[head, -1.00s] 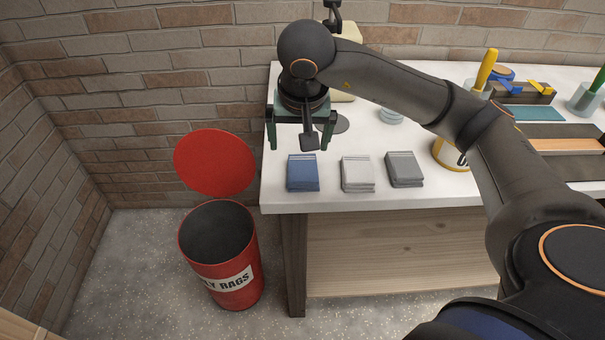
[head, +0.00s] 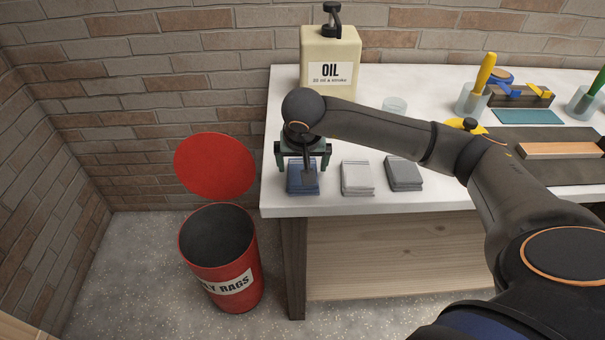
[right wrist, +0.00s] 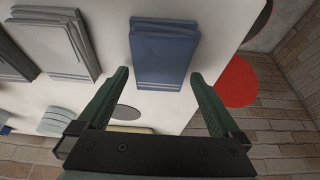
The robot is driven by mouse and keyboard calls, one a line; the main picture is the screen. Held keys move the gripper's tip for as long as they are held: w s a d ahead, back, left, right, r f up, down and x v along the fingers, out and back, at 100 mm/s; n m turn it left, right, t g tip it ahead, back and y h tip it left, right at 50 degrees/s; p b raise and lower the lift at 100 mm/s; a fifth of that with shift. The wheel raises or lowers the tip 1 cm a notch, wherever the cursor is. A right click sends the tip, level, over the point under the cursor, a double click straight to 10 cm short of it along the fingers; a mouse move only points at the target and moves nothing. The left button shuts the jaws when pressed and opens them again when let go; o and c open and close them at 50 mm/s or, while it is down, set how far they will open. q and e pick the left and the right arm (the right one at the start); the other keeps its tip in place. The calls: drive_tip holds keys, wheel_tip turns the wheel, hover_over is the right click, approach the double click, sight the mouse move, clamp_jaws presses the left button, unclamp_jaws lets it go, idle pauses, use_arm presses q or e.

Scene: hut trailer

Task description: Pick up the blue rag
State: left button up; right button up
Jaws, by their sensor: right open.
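The blue rag (head: 303,181) lies folded on the white bench top near its front left corner. It also shows in the right wrist view (right wrist: 164,54), beyond the fingertips. My right gripper (head: 303,172) is over the rag and hides part of it in the head view. In the right wrist view the right gripper (right wrist: 160,75) is open, its green fingers wide apart with nothing between them. The gap between the fingers lines up with the rag. My left gripper is not in view.
A white rag (head: 357,178) and a grey rag (head: 404,173) lie to the right. An oil can (head: 330,60) stands behind. A red bin (head: 220,260) with its red lid (head: 214,165) raised is on the floor left of the bench (head: 420,204).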

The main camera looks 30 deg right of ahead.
drive_tip(key=shift+w+f, duration=0.1)
drive_tip(key=shift+f, duration=0.15)
drive_tip(key=shift+f+b, duration=0.25)
drive_tip(key=shift+b, duration=0.1)
idle(0.3)
drive_tip(key=c, duration=1.1)
drive_tip(key=shift+r, duration=0.1)
